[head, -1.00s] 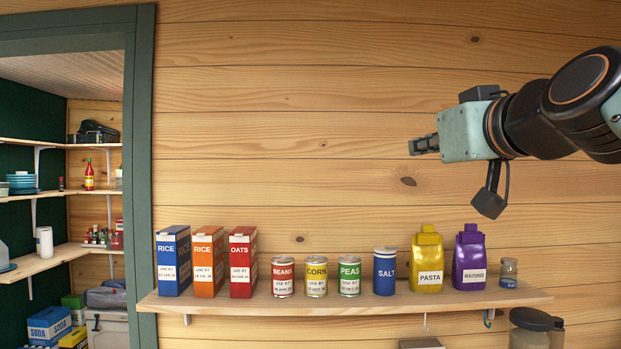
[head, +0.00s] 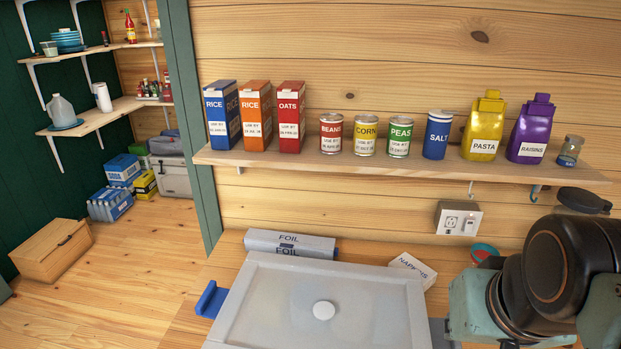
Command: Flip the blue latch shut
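The blue latch (head: 211,300) sits at the left side of a pale grey, translucent lidded bin (head: 262,300). It sticks out to the left, away from the lid's edge, so it looks open. A round white knob or cap (head: 323,310) is in the middle of the lid. My gripper (head: 440,332) is at the lower right, beside the bin's right edge and far from the latch. Its fingers are mostly hidden or cut off by the picture's bottom edge, so I cannot tell how they stand.
A foil box (head: 290,244) lies behind the bin, and a napkins packet (head: 412,268) lies behind its right corner. Above, a wall shelf (head: 400,173) holds boxes, cans and bags. An outlet (head: 458,218) is on the wall. The floor to the left is partly clear around a wooden crate (head: 52,252).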

